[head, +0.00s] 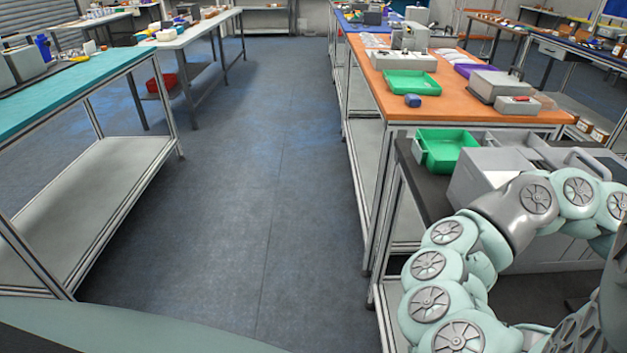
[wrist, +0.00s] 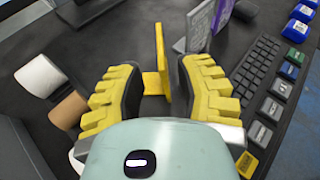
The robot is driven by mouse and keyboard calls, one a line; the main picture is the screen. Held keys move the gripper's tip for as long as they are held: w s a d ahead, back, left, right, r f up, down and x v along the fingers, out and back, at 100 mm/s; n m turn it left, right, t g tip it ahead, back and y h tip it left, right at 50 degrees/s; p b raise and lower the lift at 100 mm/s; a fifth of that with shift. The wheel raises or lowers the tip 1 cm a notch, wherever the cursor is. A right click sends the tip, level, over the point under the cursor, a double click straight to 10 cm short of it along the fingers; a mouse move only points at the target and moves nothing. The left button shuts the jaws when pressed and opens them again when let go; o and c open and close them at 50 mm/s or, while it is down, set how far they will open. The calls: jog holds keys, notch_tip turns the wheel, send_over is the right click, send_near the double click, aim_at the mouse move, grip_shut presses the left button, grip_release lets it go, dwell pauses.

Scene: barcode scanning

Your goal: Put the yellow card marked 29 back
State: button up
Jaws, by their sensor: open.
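In the wrist view my gripper (wrist: 161,70) is open, with one yellow-ribbed finger on each side. A thin yellow upright piece with a yellow foot (wrist: 160,46) stands on the dark tabletop between and just beyond the fingers. It looks like a card seen nearly edge-on, and no number can be read on it. A gap shows between it and the left finger; the right finger is close to it, and I cannot tell whether they touch. In the head view my arm is at the lower right, and neither my gripper nor the yellow card can be made out.
In the wrist view, grey (wrist: 201,22) and purple (wrist: 222,12) upright pieces stand just beyond. A black keyboard (wrist: 257,65) and several labelled coloured blocks (wrist: 272,108) line the right. A white roll (wrist: 40,76) and a brown roll (wrist: 68,110) lie left.

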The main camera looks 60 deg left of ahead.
jog(key=shift+v, duration=1.65)
